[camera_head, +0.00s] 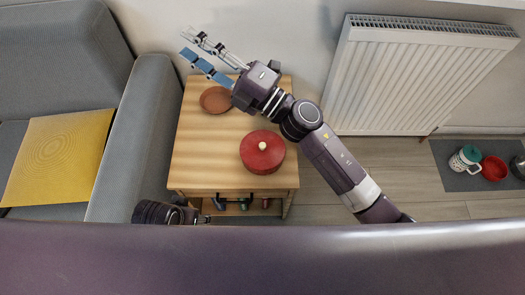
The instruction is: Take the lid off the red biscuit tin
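The red biscuit tin (263,163) stands on the wooden table, near its right front part. It is round and seen from above, with a cream knob (262,146) in the middle of its top. The lid appears to be on it. My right gripper (187,45) is beyond the table's back left, well apart from the tin. Its two blue-padded fingers are spread, with nothing visible between them. A dark part of my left arm (153,212) shows at the table's front left corner. Its fingers cannot be made out.
The wooden table (205,150) also carries a brown dish (216,99) at the back. A grey sofa (135,140) with a yellow cushion (58,155) stands left. A white radiator (420,75) is at the right. A grey mat (460,181) holds a mug and a red bowl.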

